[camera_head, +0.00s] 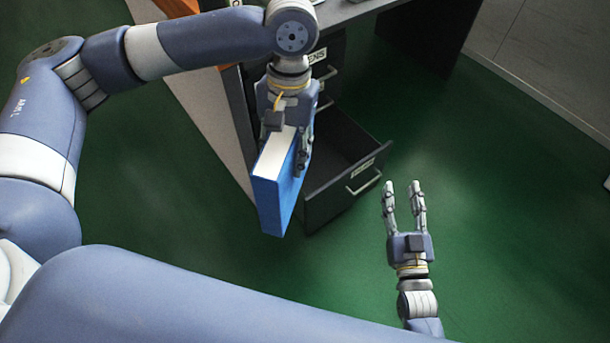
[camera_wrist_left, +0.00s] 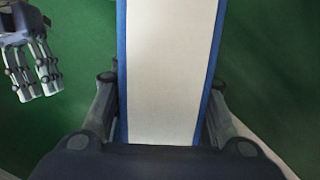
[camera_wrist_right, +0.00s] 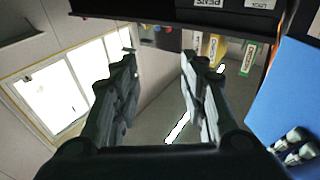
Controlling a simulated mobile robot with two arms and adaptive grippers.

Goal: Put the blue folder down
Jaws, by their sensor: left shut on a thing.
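The blue folder (camera_head: 278,195) is a thick blue binder with pale page edges. In the head view it hangs upright in front of the desk drawers, beside the open drawer. My left gripper (camera_head: 288,140) is shut on the folder, one finger on each side. In the left wrist view the folder's pale edge (camera_wrist_left: 168,70) fills the space between the fingers. The folder's blue cover (camera_wrist_right: 290,95) also shows at the right of the right wrist view. My right gripper (camera_head: 404,188) is open and empty, to the right of the folder, over the floor.
A dark desk drawer (camera_head: 345,200) with a handle and label stands pulled out just right of the folder. Closed drawers and the desk top (camera_head: 340,12) are above it. The green floor (camera_head: 480,220) is clear to the right.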

